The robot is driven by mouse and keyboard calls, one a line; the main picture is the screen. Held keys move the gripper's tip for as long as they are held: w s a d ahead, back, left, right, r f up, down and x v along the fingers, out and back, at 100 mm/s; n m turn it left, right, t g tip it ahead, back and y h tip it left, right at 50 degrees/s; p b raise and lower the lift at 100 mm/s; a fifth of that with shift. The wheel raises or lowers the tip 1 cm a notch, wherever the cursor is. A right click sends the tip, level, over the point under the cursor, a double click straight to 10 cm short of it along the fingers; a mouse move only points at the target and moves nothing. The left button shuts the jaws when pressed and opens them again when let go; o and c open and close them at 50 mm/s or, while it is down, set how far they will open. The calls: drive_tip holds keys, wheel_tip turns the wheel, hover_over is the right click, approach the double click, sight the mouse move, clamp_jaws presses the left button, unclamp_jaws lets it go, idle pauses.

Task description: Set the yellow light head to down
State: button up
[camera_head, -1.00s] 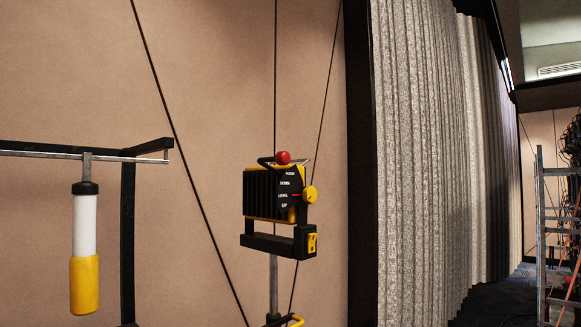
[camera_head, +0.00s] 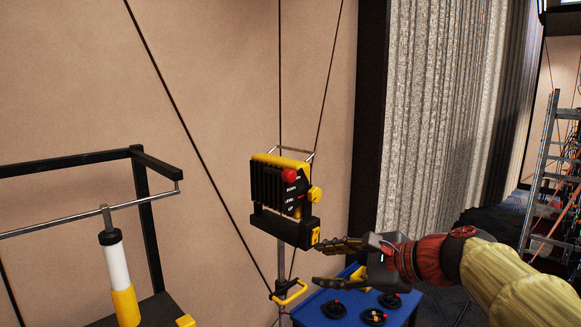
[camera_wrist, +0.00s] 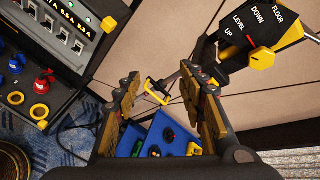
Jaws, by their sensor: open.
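The yellow and black light head (camera_head: 270,184) hangs on a pole in front of the tan wall. Its side plate reads FLOOR, DOWN, LEVEL, UP. A yellow knob (camera_head: 315,194) sits on that side; it also shows in the wrist view (camera_wrist: 262,58), with a red mark pointing towards LEVEL. A red ball (camera_head: 289,176) is at the head's top edge. My gripper (camera_head: 332,263) is open and empty, below and right of the head, apart from it. In the wrist view its fingers (camera_wrist: 160,80) are spread, with the head at upper right.
A yellow handle (camera_head: 290,293) is on the pole below the head. A blue surface (camera_head: 350,305) with dark round knobs lies under my gripper. A white and yellow cylinder (camera_head: 118,270) hangs from a rail at left. A grey curtain (camera_head: 440,110) and a ladder (camera_head: 540,165) stand at right.

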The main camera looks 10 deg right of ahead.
sight(294, 178)
drive_tip(key=w+a+r+m+t+y, duration=0.1)
drive_tip(key=w+r+m+t+y, duration=0.1)
drive_tip(key=r+m, duration=0.45)
drive_tip(key=w+a+r+m+t+y, duration=0.15)
drive_tip(key=r+m, duration=0.25)
drive_tip(key=r, duration=0.6)
drive_tip(key=shift+t, duration=0.25)
drive_tip(key=x, duration=0.7)
drive_tip(key=shift+w+d+f, duration=0.2)
drive_tip(key=shift+d+f, duration=0.15)
drive_tip(key=shift+c, duration=1.3)
drive_tip(key=c, duration=0.7)
clamp_jaws()
